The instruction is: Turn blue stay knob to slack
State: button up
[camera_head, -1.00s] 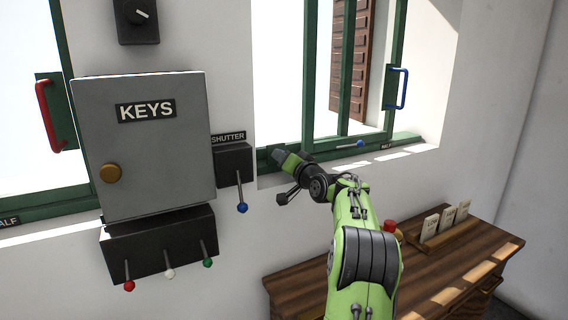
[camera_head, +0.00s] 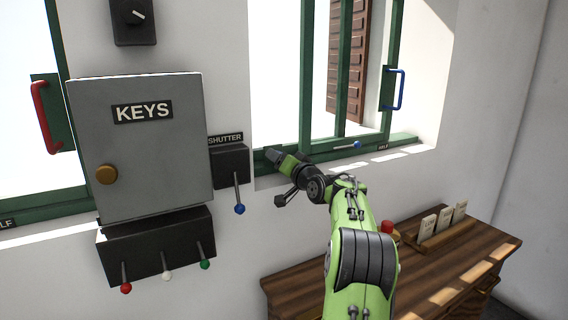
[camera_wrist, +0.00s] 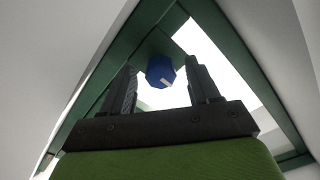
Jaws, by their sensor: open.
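The blue stay knob (camera_wrist: 160,72) shows in the wrist view as a faceted blue knob with a pale mark on its face. It is by the green window frame. My gripper (camera_wrist: 160,88) is open, with one dark finger on each side of the knob in the picture and gaps between. I cannot tell how deep the knob sits between the fingers. In the head view my gripper (camera_head: 272,155) is at the lower left corner of the right window, and the knob is hidden there.
A SHUTTER box (camera_head: 231,165) with a blue-tipped lever is close left of my gripper. The grey KEYS cabinet (camera_head: 145,165) stands further left, above a box with red, white and green levers (camera_head: 157,243). A wooden chest (camera_head: 430,265) is at lower right.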

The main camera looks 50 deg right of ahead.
jog(key=b+v, duration=0.2)
jog(key=v, duration=1.3)
jog(key=shift+s+b, duration=0.35)
